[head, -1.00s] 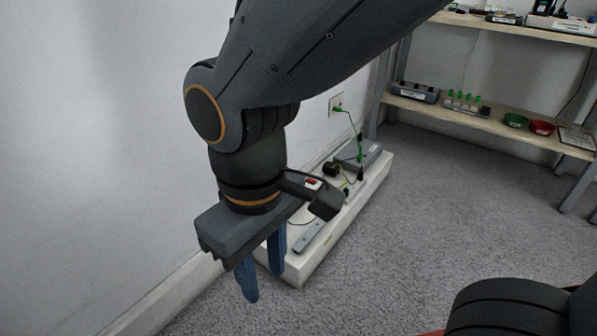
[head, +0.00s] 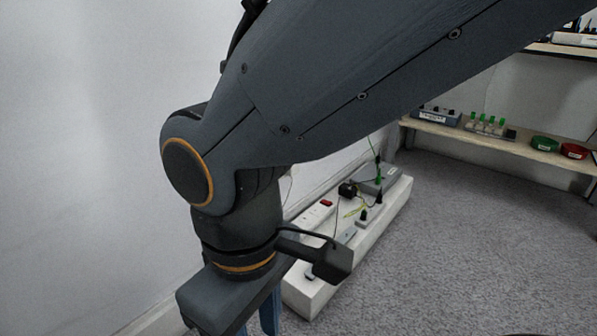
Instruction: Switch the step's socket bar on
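The white step (head: 374,241) stands low along the wall, right of my arm. On it lies a white socket bar (head: 312,219) with a red switch (head: 326,203) at its far end. The switch is too small to read its position. A black plug (head: 347,190) is at or just beyond the bar's far end. My gripper (head: 258,326) points down in front of the step's near end, apart from the bar.
A grey device (head: 374,181) and cables lie on the far part of the step. A shelf (head: 474,135) behind holds a grey box (head: 438,115), a green bowl (head: 545,143) and a red bowl (head: 574,151). The carpet (head: 450,240) right of the step is clear.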

